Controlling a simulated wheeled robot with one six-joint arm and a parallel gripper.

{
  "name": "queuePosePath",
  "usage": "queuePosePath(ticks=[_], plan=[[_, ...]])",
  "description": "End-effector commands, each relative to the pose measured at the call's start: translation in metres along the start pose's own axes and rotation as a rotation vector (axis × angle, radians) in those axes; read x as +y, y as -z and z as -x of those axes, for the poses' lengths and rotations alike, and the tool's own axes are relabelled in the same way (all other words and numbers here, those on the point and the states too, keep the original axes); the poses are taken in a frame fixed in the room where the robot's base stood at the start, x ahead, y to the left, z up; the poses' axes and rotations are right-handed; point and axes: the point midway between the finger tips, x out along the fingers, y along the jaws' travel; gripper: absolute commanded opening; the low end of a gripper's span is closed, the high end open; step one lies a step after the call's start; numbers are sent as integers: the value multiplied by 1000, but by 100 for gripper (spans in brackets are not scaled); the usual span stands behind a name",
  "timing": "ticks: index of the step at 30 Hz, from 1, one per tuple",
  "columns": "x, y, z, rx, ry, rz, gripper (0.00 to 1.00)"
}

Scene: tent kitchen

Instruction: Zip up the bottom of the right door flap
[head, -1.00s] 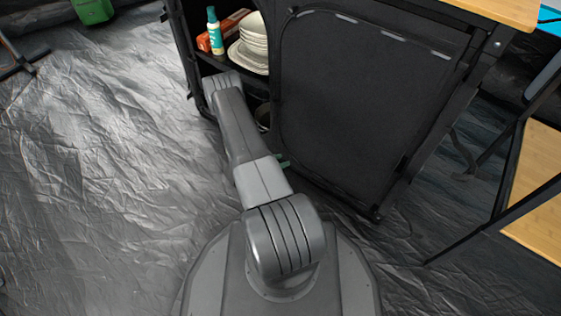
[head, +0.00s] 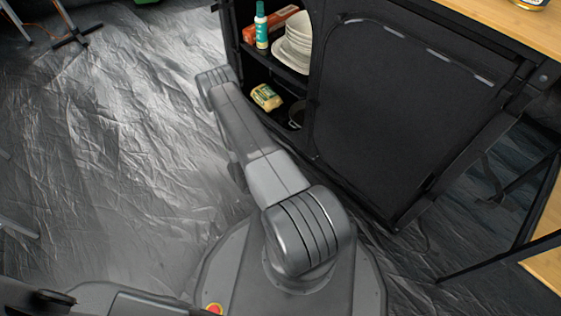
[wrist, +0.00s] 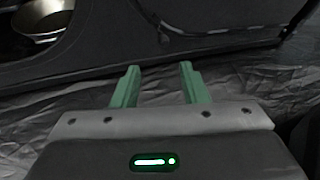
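The right door flap (head: 395,115) is a dark fabric panel on the black camp cupboard, hanging over its right half. A seam or zip line runs around its edge, with light dashes along the top. In the wrist view the flap (wrist: 225,22) fills the upper right. The cupboard's bottom edge (wrist: 150,66) runs just beyond the fingertips. My gripper (wrist: 157,75) is open and empty, with two green fingers apart, low over the floor in front of the cupboard. I cannot make out the zip pull. In the head view my arm hides the gripper.
The cupboard's left half is open, with plates (head: 293,42), a green bottle (head: 261,26) and a yellow packet (head: 266,97) inside. A metal pot (wrist: 48,18) shows in the wrist view. A wooden table (head: 510,18) is at upper right.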

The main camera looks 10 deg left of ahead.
Motion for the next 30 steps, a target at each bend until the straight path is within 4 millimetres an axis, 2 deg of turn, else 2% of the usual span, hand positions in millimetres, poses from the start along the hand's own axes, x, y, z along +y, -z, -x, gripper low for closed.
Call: queuePosePath(ticks=[3, 9, 30], plan=[[1, -1, 18, -1, -4, 2, 40], [0, 0, 31, 0, -1, 1, 40], [0, 1, 31, 0, 0, 0, 40]])
